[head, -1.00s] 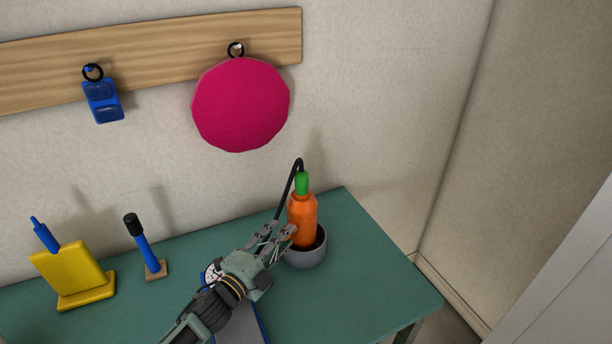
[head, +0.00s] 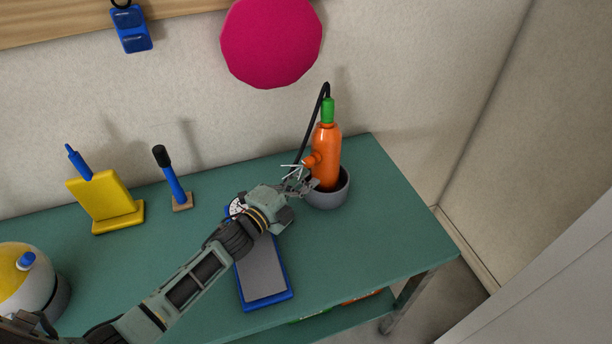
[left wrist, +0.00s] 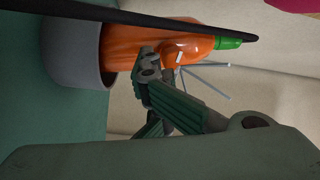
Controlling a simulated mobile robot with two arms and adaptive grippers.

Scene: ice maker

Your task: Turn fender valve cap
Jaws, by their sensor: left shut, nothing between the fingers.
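The orange fender (head: 327,170) stands upright in a grey cup (head: 328,200) on the green table. It has a green top (head: 328,110) and an orange side knob (head: 311,160) with thin pale spokes (head: 292,170) beside it. I cannot tell which part is the valve cap. My left gripper (head: 302,186) is shut and empty, just left of the fender and below the knob. In the left wrist view, its fingers (left wrist: 148,70) are close to the fender (left wrist: 150,45) and the spokes (left wrist: 205,75); contact is unclear. My right gripper is out of view.
A blue-framed grey panel (head: 263,270) lies below my left arm. A yellow block stand (head: 103,200) and a blue-handled tool (head: 174,185) stand further left. The table's right part is clear.

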